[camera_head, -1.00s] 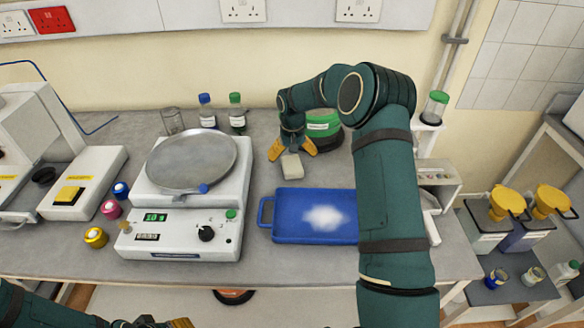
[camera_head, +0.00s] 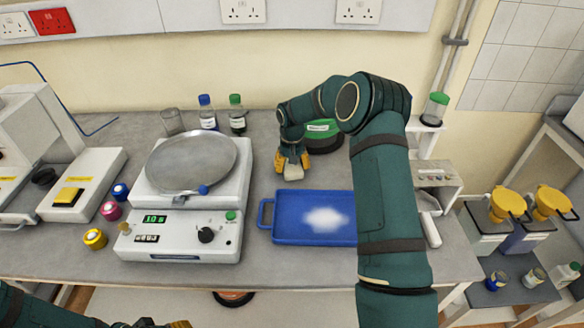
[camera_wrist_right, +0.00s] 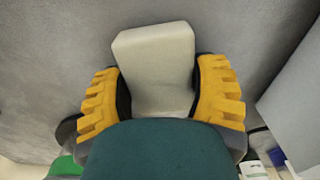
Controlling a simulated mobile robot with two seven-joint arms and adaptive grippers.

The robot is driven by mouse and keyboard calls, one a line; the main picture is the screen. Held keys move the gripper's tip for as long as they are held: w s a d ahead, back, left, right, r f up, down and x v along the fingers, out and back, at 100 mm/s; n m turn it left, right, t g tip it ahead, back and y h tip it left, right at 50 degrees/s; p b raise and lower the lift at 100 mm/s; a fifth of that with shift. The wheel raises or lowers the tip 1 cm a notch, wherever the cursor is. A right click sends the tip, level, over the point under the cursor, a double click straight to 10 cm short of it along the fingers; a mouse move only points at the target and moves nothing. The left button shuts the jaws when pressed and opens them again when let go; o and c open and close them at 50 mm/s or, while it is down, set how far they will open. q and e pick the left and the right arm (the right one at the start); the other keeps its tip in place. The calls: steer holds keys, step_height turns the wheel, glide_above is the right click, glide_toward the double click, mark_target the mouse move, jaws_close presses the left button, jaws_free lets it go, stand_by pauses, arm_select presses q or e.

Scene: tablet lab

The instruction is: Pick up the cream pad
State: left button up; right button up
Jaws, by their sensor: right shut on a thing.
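The cream pad (camera_head: 294,174) is a small block at the bench, just behind the blue tray. My right gripper (camera_head: 293,160) is shut on it, with orange fingers pressed against its two sides. In the right wrist view the cream pad (camera_wrist_right: 155,68) sits between both fingers, its far end sticking out past them. I cannot tell whether the pad touches the bench. My left gripper (camera_head: 178,324) shows only as a sliver at the bottom edge, so its jaws are hidden.
A blue tray (camera_head: 283,232) with white powder lies in front of the pad. A balance (camera_head: 180,243) with a round pan stands to the left. A green-labelled tub (camera_head: 322,128) is close behind my right gripper. Bottles stand at the back.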

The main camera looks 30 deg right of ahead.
step_height(320, 180, up, 10)
steer(key=shift+r+p, duration=0.1)
steer(key=shift+p, duration=0.25)
steer(key=shift+c, duration=0.4)
